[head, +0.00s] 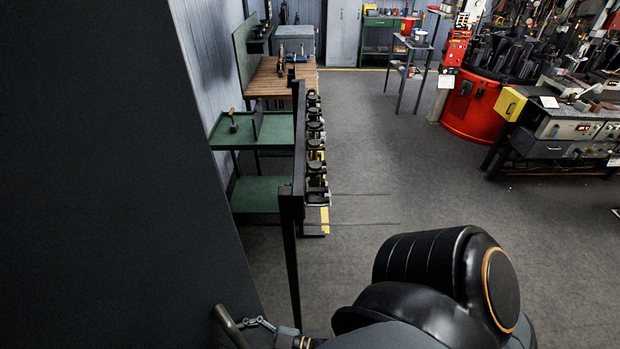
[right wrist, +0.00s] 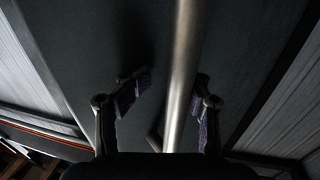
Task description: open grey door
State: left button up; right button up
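The grey door (head: 90,170) is a large dark panel filling the left of the head view. Its handle, a metal bar (head: 230,327), stands out near the bottom edge of that view. In the right wrist view the bar (right wrist: 183,75) runs up and down in front of the dark door face (right wrist: 75,45). My right gripper (right wrist: 170,88) is open, with its two purple-padded fingers on either side of the bar and gaps showing on both sides. In the head view only part of this gripper (head: 262,323) shows, beside the handle. My left gripper is not in view.
A dark post and rack (head: 292,200) with several clamp-like tools stands just right of the door. Behind it are a green shelf unit (head: 262,196) and a wooden bench (head: 262,88). Red machinery (head: 470,105) stands at the right. The grey floor (head: 400,170) between is clear.

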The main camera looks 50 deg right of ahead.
jog(key=d+f+b+v, duration=0.1)
jog(key=b+v, duration=0.4)
jog(key=v, duration=0.5)
pick_arm(q)
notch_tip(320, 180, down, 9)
jog(key=b, duration=0.4)
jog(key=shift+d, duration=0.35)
pick_arm(e)
jog(key=d+f+m+g+h, duration=0.1)
jog(key=d+f+g+h, duration=0.1)
jog(key=f, duration=1.2)
jog(key=d+f+m+g+h, duration=0.2)
jog(key=d+f+h, duration=0.2)
jog(key=f, duration=0.9)
jog(key=shift+d+f+g, duration=0.3)
jog(key=shift+d+f, duration=0.05)
jog(key=shift+d, duration=0.75)
jog(key=shift+w, duration=0.15)
